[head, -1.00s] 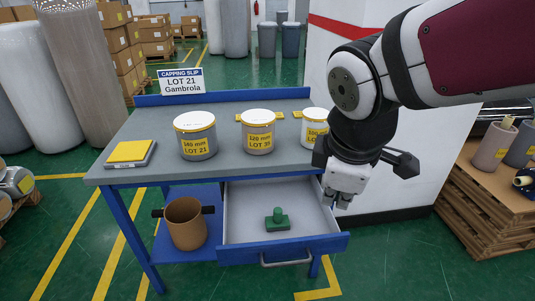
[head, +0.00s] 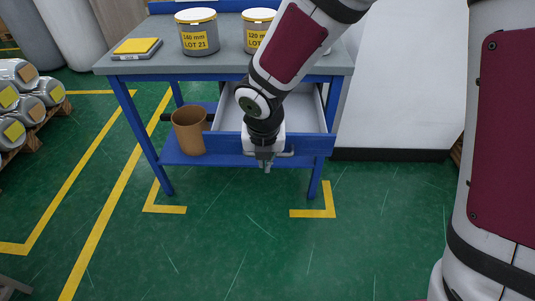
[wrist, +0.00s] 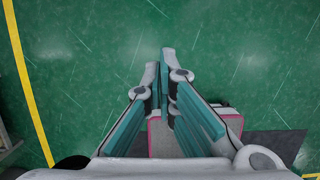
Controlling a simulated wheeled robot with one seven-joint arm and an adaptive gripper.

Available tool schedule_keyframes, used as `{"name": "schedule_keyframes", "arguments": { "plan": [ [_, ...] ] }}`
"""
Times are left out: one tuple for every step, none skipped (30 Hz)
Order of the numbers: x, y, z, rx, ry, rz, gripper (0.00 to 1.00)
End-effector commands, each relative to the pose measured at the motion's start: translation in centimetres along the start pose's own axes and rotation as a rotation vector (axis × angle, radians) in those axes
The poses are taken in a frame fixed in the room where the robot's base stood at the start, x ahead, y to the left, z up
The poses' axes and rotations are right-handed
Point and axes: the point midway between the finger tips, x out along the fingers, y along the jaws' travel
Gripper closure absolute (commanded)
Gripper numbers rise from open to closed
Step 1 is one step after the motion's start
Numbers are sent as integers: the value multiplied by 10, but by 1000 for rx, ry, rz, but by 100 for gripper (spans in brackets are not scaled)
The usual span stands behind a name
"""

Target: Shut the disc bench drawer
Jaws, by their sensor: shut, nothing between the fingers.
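The disc bench drawer (head: 312,143) stands open under the grey bench top; its pale interior shows behind the blue front. A grey bar handle (head: 284,153) on the front is partly covered by my gripper. My gripper (head: 266,168) points down at the drawer front, with its fingers shut and empty. I cannot tell whether it touches the front or the handle. In the wrist view, the gripper (wrist: 165,62) has its fingertips together above green floor. My arm hides the middle of the drawer and whatever lies there.
The blue-legged bench (head: 135,69) carries labelled cans (head: 198,39) and a yellow-topped block (head: 137,46). A brown bin (head: 190,133) stands on the lower shelf, left of the drawer. Wrapped rolls (head: 32,108) lie on a pallet at left. The floor before the bench is clear.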

Motion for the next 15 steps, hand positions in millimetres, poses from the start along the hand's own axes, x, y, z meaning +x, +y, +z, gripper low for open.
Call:
{"name": "schedule_keyframes", "arguments": {
  "plan": [
    [13, 0, -1, -1, 3, -1, 100],
    [18, 0, -1, 0, 4, -2, 100],
    [26, 0, -2, 0, 4, -2, 100],
    [33, 0, -1, 1, 3, -2, 100],
    [39, 0, -2, 0, 3, -2, 100],
    [47, 0, -2, 0, 4, -2, 100],
    [53, 0, -1, 1, 3, -2, 100],
    [59, 0, -2, 1, 3, -2, 100],
    [66, 0, -2, 1, 3, -3, 100],
    [72, 0, -1, 2, 3, -2, 100],
    [78, 0, -1, 2, 3, -2, 100],
    [85, 0, -2, 2, 3, -2, 100],
    [90, 0, -2, 2, 3, -3, 100],
    [86, -1, 8, 7, -2, -1, 100],
    [84, -1, 15, 9, -2, 0, 100]
  ]
}}
